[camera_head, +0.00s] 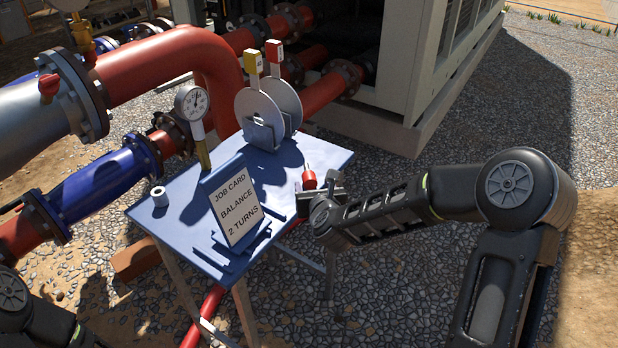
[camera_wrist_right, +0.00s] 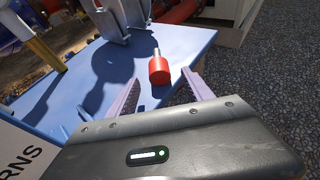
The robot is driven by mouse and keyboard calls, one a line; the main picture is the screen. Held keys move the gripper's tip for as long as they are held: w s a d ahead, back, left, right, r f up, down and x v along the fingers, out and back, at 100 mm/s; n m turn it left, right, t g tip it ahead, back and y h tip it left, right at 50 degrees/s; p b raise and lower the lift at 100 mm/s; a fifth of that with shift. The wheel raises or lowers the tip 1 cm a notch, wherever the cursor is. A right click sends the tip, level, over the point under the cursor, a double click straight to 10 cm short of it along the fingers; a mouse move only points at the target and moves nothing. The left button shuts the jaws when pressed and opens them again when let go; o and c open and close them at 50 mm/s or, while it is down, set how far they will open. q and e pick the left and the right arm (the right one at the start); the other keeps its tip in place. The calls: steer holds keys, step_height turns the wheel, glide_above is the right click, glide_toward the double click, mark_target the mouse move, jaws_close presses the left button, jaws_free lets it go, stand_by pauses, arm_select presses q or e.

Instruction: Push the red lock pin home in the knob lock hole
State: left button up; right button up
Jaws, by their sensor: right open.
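In the right wrist view the red pin (camera_wrist_right: 159,70) sits between and slightly beyond the fingertips. My right gripper (camera_wrist_right: 160,78) is open, with a finger to either side of the pin and nothing held. In the head view the right gripper (camera_head: 316,188) is low at the table's right edge, partly hidden by its own wrist. I cannot make out the knob lock hole. My left gripper is out of the frame; only part of the left arm shows.
The blue table (camera_head: 318,158) carries a job card stand (camera_head: 235,200), a gauge (camera_head: 192,103), a white roll (camera_head: 159,196) and two discs with yellow and red tags (camera_head: 262,118). Red and blue pipes (camera_head: 97,187) run at left. Gravel lies open at right.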

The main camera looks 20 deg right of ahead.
mark_target(311, 182)
steer(key=p+x, duration=0.1)
steer(key=x, duration=0.4)
steer(key=shift+a, duration=0.1)
stand_by(0.4)
steer(key=shift+r, duration=0.1)
jaws_close()
stand_by(0.4)
